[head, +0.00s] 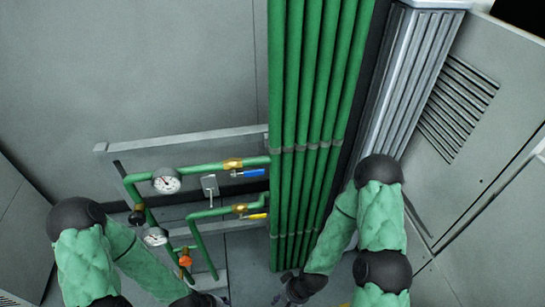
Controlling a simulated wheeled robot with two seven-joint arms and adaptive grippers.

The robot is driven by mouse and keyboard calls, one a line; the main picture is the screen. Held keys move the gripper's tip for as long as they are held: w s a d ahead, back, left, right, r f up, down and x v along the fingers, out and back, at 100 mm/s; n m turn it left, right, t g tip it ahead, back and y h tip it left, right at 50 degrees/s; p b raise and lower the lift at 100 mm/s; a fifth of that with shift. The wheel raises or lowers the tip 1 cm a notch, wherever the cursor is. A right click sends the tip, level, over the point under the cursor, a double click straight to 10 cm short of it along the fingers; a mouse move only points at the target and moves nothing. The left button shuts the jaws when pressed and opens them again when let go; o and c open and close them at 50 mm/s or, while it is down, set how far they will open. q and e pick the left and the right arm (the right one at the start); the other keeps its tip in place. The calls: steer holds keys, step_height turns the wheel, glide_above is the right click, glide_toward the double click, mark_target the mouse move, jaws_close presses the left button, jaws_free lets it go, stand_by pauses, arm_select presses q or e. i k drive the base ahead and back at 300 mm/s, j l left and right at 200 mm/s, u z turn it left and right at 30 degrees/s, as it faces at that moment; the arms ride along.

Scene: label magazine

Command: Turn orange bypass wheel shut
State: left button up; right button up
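The orange bypass wheel (185,261) is small and sits on the lower left green pipework, below the lower gauge. My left gripper (212,299) is at the bottom edge, just below and right of the wheel. It looks apart from the wheel, and its fingers are dark, small and partly cut off. My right gripper (284,294) is at the bottom edge, right of the pipework and well away from the wheel. Its fingers are too small and dark to read.
Two round gauges (166,181) and (155,236) sit on the pipes. A blue lever (248,173) and a yellow lever (253,216) are on brass valves at right. Tall green pipes (305,140) stand beside my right forearm. A vented grey cabinet (480,150) is at right.

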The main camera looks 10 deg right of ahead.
mark_target(185, 261)
steer(key=j+z, duration=0.15)
steer(key=j, duration=0.5)
steer(key=j+z, duration=0.1)
steer(key=j, duration=0.55)
steer(key=j+z, duration=0.15)
steer(key=j, duration=0.45)
steer(key=k+j+z, duration=0.15)
steer(key=j, duration=0.5)
steer(key=k+j+z, duration=0.1)
steer(key=j, duration=0.5)
